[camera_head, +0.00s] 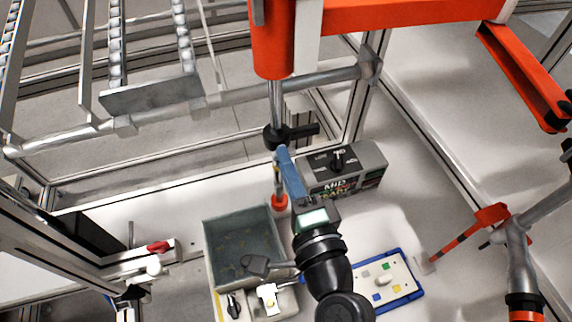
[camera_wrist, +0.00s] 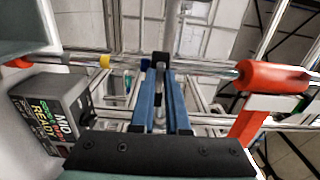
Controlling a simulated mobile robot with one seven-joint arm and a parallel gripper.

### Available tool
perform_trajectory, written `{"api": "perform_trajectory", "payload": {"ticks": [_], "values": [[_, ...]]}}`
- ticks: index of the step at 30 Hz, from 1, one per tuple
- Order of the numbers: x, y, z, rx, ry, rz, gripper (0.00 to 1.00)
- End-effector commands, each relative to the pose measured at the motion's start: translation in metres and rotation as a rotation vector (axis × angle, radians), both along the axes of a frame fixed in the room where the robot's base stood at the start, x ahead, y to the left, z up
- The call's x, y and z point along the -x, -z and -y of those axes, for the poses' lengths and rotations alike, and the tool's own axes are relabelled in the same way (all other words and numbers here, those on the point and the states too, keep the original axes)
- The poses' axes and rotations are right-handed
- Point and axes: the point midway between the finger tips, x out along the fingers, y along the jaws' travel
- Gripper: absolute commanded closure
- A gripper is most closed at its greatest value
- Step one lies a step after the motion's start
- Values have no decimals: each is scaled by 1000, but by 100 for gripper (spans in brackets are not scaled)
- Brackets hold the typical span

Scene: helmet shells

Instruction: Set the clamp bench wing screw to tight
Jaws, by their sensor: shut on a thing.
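A black wing-shaped piece (camera_head: 303,130), apparently the wing screw, sits with its collar on an upright metal rod below a red cylinder (camera_head: 272,45). My gripper (camera_head: 281,152) reaches up to it with blue fingers. In the wrist view, my gripper (camera_wrist: 160,72) is shut on a small black part (camera_wrist: 160,57) between the fingertips. The fingers hide part of it, and I cannot read its tight or loose setting. A grey box (camera_head: 372,158) with a black selector knob (camera_head: 338,160) and printed words, including MID and READY, stands right of the fingers.
A grey open bin (camera_head: 212,250) stands left of my wrist, and a blue-edged board (camera_head: 412,292) lies to its right. A horizontal metal rail (camera_head: 255,92) crosses behind the rod. A red beam (camera_head: 410,14) runs overhead. Bare white surface lies right of the box.

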Motion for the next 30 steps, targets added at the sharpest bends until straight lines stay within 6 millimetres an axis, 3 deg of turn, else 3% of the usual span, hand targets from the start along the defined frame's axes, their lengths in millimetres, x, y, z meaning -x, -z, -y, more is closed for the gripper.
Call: {"api": "perform_trajectory", "payload": {"ticks": [13, 14, 18, 30], "values": [[0, 0, 0, 11, 0, 2, 100], [0, 0, 0, 11, 0, 2, 81], [0, 0, 0, 10, 0, 2, 56], [6, 1, 2, 8, 1, 2, 56]]}}
